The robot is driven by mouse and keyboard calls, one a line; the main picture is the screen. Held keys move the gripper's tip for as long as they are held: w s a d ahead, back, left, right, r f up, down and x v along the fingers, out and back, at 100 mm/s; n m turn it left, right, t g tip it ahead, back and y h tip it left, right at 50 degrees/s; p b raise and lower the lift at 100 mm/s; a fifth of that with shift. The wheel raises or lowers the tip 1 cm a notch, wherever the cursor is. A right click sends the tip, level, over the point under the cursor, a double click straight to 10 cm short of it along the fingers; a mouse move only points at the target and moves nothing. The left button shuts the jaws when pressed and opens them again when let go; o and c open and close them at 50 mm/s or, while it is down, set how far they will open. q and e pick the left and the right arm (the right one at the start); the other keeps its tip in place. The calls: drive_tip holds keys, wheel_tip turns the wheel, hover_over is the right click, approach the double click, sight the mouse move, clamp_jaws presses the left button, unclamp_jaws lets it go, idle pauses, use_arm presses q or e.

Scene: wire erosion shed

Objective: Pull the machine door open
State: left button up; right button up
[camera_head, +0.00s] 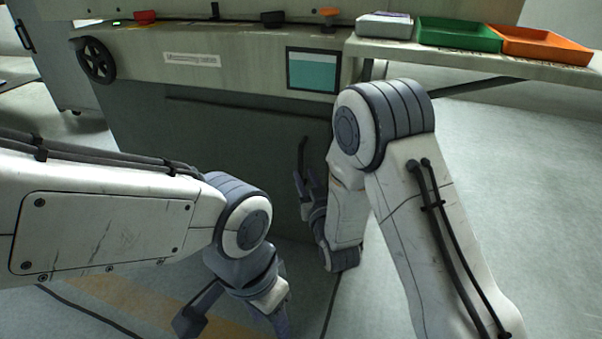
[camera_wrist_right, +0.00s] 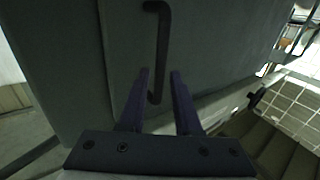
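The machine door (camera_head: 220,140) is a dark grey panel on the front of the machine, and it looks closed. Its dark bar handle (camera_head: 303,155) stands upright near the door's right edge. The handle also shows in the right wrist view (camera_wrist_right: 163,45). My right gripper (camera_head: 304,180) is at the handle's lower part. In the right wrist view its two fingers (camera_wrist_right: 159,74) are apart, with the handle's lower end between them in the picture; I cannot tell whether they touch it. My left gripper (camera_head: 233,322) is open and empty, low in front of the machine.
A shelf to the right of the machine holds a green tray (camera_head: 458,47), an orange tray (camera_head: 545,58) and a pale box (camera_head: 384,25). A black handwheel (camera_head: 96,60) and a screen (camera_head: 313,70) are on the machine. Floor at the right is clear.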

sight(302, 169)
drive_tip(key=shift+b+x, duration=0.6)
drive_tip(key=shift+x, duration=1.65)
clamp_jaws()
